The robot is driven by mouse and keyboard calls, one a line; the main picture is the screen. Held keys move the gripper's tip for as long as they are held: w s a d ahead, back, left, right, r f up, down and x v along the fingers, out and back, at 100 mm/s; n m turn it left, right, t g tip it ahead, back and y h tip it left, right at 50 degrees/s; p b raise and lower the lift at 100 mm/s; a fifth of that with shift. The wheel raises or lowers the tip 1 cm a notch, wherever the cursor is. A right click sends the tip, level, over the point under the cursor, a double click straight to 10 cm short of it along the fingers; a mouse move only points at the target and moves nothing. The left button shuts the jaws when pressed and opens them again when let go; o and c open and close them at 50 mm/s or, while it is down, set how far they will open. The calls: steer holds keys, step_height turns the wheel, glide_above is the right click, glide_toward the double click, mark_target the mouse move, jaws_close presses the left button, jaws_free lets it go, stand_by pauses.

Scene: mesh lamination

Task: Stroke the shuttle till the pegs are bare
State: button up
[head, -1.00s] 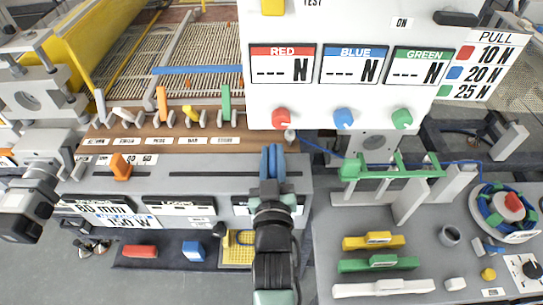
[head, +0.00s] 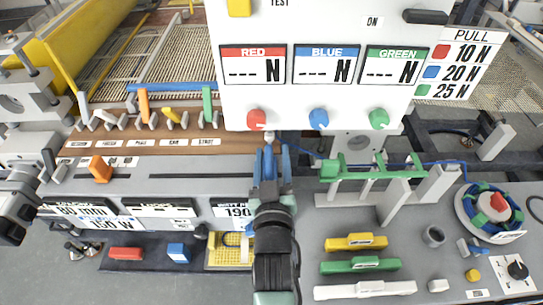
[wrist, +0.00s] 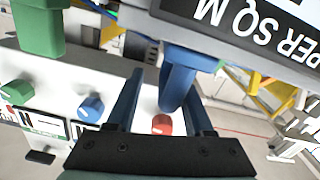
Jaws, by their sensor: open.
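My gripper (head: 271,152) is open over the right part of the grey console (head: 200,185), and its blue fingers point away from me. In the wrist view my gripper (wrist: 160,82) has a blue upright handle (wrist: 178,68) near its right finger; I cannot tell whether they touch. This handle may be the shuttle, but no label confirms it. A green rack with bars (head: 375,174) stands to the right of my gripper, with a blue line running past it. I cannot tell which parts are the pegs.
An upright panel (head: 325,105) with red, blue and green knobs stands close ahead of my gripper. An orange slider (head: 100,168) and several coloured levers lie left. Yellow, green (head: 360,265) and white blocks lie right, near a round coil holder (head: 490,212).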

steer(key=shift+a, duration=0.1)
steer(key=shift+s+f, duration=0.1)
steer(key=shift+s, duration=0.15)
steer(key=s+b, duration=0.3)
steer(key=s, duration=0.9)
steer(key=shift+s, duration=0.2)
